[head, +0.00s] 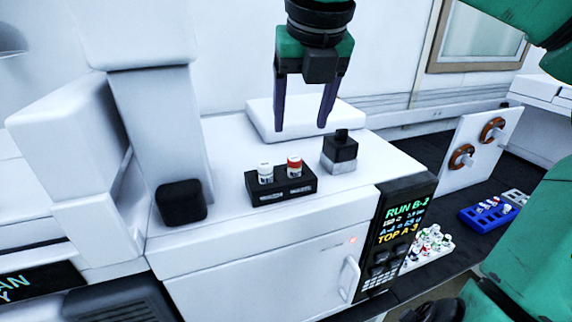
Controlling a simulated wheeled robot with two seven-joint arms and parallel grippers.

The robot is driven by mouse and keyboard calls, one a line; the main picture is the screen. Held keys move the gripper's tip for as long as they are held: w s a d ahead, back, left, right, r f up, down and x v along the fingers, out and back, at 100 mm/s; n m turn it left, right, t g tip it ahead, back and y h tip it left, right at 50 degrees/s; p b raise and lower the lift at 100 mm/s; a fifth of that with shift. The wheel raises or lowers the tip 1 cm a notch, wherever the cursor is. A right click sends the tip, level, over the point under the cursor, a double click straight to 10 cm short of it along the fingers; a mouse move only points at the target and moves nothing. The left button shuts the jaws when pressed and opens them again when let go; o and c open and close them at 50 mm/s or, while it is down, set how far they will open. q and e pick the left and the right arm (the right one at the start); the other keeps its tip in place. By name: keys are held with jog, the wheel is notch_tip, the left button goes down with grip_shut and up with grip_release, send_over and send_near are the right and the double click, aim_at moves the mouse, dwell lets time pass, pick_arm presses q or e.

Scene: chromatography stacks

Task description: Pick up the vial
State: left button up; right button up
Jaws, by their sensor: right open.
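Two vials stand upright in a small black rack (282,190) on top of the white instrument (240,237). One vial (265,173) has a white cap and the other vial (294,166) has a red cap. My right gripper (301,128) points down with its two dark fingers apart and nothing between them. It appears above and behind the rack in the picture, apart from both vials. More small vials (427,243) with mixed caps sit in a white tray at the lower right. My left gripper is not in view.
A black-topped block (340,147) stands right of the rack. A black block (181,203) sits to its left, below a white column (160,125). The instrument's front panel (398,232) reads "RUN B-2" and "TOP A-3". A blue rack (488,215) lies on the dark bench.

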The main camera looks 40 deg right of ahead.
aim_at(295, 159)
jog(key=p+x, duration=0.2)
jog(key=x, duration=0.2)
jog(key=p+x, duration=0.1)
jog(key=x, duration=0.4)
jog(key=shift+w+a+f+p, duration=0.2)
jog(key=shift+p, duration=0.15)
jog(key=shift+d+f, duration=0.1)
jog(key=shift+f, duration=0.2)
jog(key=shift+s+d, duration=0.1)
jog(key=shift+s, duration=0.2)
jog(key=c, duration=0.5)
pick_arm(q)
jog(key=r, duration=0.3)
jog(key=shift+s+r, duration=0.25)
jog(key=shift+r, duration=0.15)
pick_arm(e)
jog(key=shift+w, duration=0.15)
grip_shut()
